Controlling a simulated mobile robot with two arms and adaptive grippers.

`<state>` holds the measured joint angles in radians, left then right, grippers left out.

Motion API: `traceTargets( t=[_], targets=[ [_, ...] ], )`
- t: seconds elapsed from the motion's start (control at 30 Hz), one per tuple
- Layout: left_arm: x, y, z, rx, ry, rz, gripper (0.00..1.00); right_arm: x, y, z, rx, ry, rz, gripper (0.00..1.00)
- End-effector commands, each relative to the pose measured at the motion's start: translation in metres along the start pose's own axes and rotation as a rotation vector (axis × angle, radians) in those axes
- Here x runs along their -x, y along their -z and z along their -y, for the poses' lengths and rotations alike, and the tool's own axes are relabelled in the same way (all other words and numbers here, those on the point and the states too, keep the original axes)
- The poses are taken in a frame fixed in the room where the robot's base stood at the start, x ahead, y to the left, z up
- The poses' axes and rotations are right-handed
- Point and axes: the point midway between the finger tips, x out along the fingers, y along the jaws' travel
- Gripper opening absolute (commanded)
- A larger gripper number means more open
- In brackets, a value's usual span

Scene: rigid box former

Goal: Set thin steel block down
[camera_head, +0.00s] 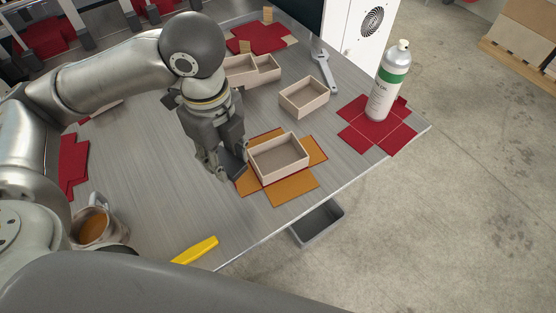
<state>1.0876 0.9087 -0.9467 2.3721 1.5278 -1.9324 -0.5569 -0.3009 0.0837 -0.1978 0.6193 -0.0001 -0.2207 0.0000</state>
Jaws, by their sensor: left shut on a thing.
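My left gripper (222,172) points down at the left side of a light wooden box (278,157), which sits on an orange cross-shaped flat sheet (292,188). The gripper is shut on the thin steel block (236,163), a dark grey slab beside the box's left wall and over the sheet's left flap. The fingers hide part of the block, and I cannot tell whether it touches the sheet or the box. My right gripper is not in view.
Other wooden boxes (304,97) and a wrench (323,70) lie behind. A spray can (388,84) stands on a red sheet (364,130) at right. A mug (96,226) and a yellow tool (195,250) are in front. A grey bin (318,222) sits below the table edge.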

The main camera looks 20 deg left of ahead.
Motion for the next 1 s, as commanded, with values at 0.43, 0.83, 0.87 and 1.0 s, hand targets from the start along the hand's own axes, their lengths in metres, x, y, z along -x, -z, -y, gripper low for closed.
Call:
traceTargets(
  t=[0.43,0.83,0.87,1.0],
  targets=[
    [0.005,0.002,-0.001,-0.437,-0.002,0.003,0.04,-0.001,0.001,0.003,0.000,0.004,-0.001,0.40],
    [-0.035,0.013,0.085,-0.437,-0.005,0.003,0.04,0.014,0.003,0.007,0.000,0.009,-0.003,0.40],
    [-0.043,0.014,0.089,-0.436,-0.007,0.002,0.04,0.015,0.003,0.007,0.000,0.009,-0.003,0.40],
    [-0.068,0.016,0.110,-0.436,-0.005,0.003,0.04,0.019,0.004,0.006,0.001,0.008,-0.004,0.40]
  ],
)
